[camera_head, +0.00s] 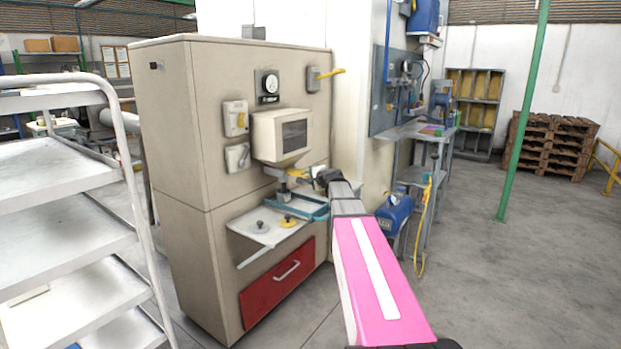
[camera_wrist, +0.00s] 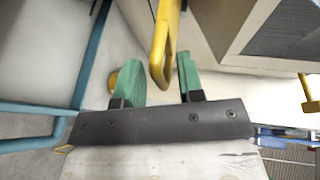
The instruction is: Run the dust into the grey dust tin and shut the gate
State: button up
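A yellow lever handle (camera_head: 297,175) sticks out below the box-shaped hood (camera_head: 281,136) on the beige cabinet. In the wrist view the yellow handle (camera_wrist: 164,45) hangs between my two green finger pads. My gripper (camera_wrist: 160,80) is open around it, with a gap beside the left pad; contact at the right pad cannot be told. In the head view my gripper (camera_head: 318,179) is small and partly hidden by my arm. A small grey cylinder (camera_head: 284,194), perhaps the dust tin, stands under the lever. Its inside and any dust cannot be seen.
A pale shelf (camera_head: 250,230) holds a grey-knobbed disc (camera_head: 260,228) and a yellow-knobbed disc (camera_head: 288,221). A white shelf trolley (camera_head: 60,210) stands at left. The floor at right is open.

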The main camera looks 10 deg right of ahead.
jog(key=v, duration=1)
jog(key=shift+s, duration=0.3)
jog(key=shift+d, duration=0.1)
jog(key=s+a+f+n+g+h, duration=0.1)
jog(key=s+a+f+n+g, duration=0.5)
jog(key=s+f, duration=0.5)
jog(key=s+a+f+n+g, duration=0.45)
jog(key=s+a+f, duration=0.35)
jog(key=f, duration=0.7)
jog(key=s+f+n+g+h, duration=0.3)
jog(key=s+f, duration=0.3)
jog(key=s, duration=0.3)
jog(key=shift+g+h, duration=0.4)
jog(key=shift+g, duration=0.25)
jog(key=shift+s, duration=0.1)
